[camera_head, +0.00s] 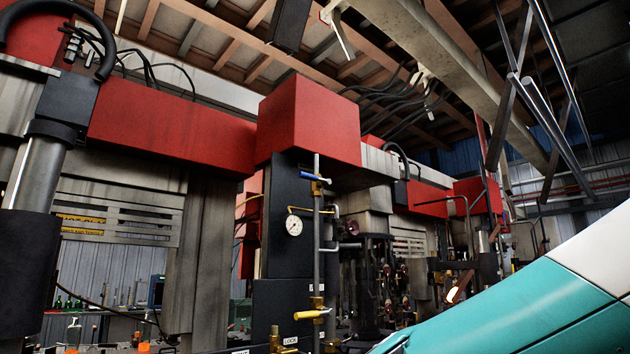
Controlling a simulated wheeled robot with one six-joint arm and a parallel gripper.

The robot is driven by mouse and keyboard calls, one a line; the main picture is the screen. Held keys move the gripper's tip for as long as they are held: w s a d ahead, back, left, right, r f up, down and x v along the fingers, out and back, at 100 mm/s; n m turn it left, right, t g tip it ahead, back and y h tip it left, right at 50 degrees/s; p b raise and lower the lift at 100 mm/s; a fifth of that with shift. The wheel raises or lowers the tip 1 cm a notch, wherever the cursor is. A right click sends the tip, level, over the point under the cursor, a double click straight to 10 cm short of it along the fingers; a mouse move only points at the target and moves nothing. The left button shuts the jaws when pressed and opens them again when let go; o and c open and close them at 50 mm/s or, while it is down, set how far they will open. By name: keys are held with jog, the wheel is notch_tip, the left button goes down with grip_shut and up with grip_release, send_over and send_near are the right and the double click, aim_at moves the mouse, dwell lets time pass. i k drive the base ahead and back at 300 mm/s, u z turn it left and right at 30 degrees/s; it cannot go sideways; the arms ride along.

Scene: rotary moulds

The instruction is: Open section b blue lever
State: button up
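A small blue lever (314,177) sits near the top of a vertical grey pipe (317,245), in front of a dark panel below a red box. No section letter can be read, so I cannot tell which section this is. My gripper is not in view.
A round white pressure gauge (293,225) is left of the pipe. A label reading LOCK (290,341) is near the bottom. Large red and grey machine frames (170,135) stand at the left. More pipes and valves (385,275) crowd the right. A bench with bottles (80,305) is at lower left.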

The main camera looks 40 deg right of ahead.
aim_at(308, 176)
jog(key=u, duration=1.3)
jog(key=i, duration=0.75)
jog(key=z, duration=2.45)
